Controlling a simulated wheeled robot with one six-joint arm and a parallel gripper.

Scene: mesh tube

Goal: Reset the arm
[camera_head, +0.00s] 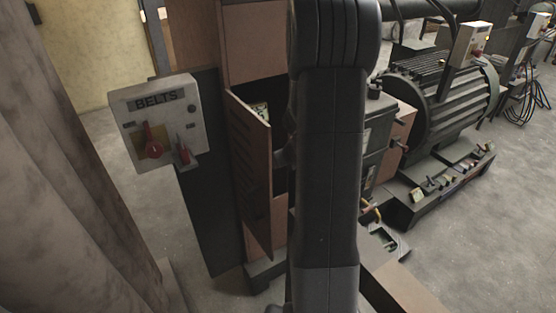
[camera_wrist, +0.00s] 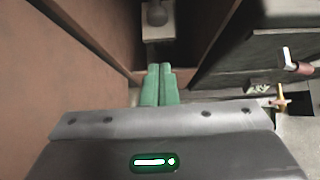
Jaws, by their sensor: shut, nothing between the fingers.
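My gripper shows in the wrist view with its two green fingers (camera_wrist: 159,84) side by side and shut, nothing between them. The fingers point into a narrow space beside a brown panel (camera_wrist: 60,75). In the head view my dark arm stands upright through the middle and hides what is behind it; the gripper itself cannot be made out there. Left of the arm, a brown cabinet door (camera_head: 252,170) stands ajar, with a dark opening behind it.
A grey BELTS switch box (camera_head: 157,122) with red handles stands left of the door. A large ribbed motor (camera_head: 445,95) on a dark base is at the right. A rough brown pillar (camera_head: 60,170) fills the left edge. Bare floor (camera_head: 490,230) lies at the right.

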